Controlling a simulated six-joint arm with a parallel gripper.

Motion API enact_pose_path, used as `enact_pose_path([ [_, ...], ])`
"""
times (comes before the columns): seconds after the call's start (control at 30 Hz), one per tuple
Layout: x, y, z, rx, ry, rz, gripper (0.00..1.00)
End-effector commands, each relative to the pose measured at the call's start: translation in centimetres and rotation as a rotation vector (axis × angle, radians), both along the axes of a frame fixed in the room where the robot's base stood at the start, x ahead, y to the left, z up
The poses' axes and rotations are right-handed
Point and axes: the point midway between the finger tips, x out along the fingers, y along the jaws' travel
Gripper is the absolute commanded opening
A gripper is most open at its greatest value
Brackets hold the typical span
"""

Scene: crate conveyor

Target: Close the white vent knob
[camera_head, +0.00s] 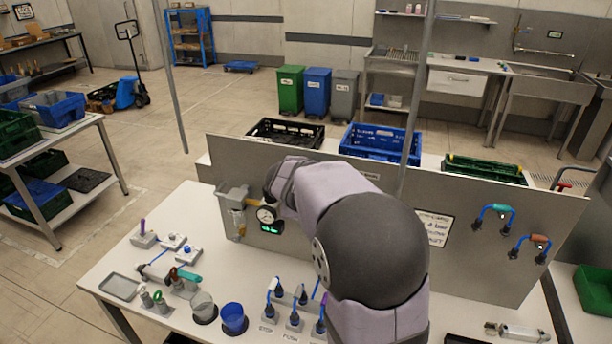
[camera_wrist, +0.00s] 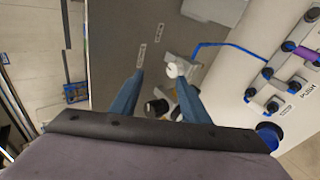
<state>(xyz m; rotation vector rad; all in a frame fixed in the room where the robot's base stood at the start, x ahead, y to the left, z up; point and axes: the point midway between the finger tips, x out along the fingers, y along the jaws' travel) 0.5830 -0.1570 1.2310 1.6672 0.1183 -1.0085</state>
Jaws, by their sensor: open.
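The white vent knob (camera_wrist: 176,70) shows in the wrist view, on a light grey fitting by the grey panel (camera_wrist: 115,40). My gripper (camera_wrist: 160,78) is open, with its two blue fingers spread. The knob appears near the tip of the right finger, inside the gap as seen from the wrist. I cannot tell whether a finger touches it. Nothing is held. In the head view my arm covers the gripper, and I cannot make out the knob there.
The white bench (camera_head: 190,300) carries cups, plugs and small fittings. Crates stand behind the panel.

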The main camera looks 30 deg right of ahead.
Motion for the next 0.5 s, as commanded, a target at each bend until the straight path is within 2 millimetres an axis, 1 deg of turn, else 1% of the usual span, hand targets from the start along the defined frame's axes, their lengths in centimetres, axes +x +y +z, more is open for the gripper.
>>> enact_pose_path([
  [0.03,0.3,-0.4,1.2,0.064,-0.011,-0.066,0.42],
  [0.2,-0.6,-4.0,0.9,0.284,-0.037,-0.392,0.42],
  [0.23,-0.9,-4.4,1.0,0.331,-0.039,-0.447,0.42],
  [0.3,-1.3,-4.9,1.0,0.441,-0.036,-0.565,0.42],
  [0.37,-1.6,-4.8,1.2,0.538,-0.032,-0.649,0.42],
  [0.5,-1.7,-3.8,1.8,0.742,-0.010,-0.782,0.42],
])
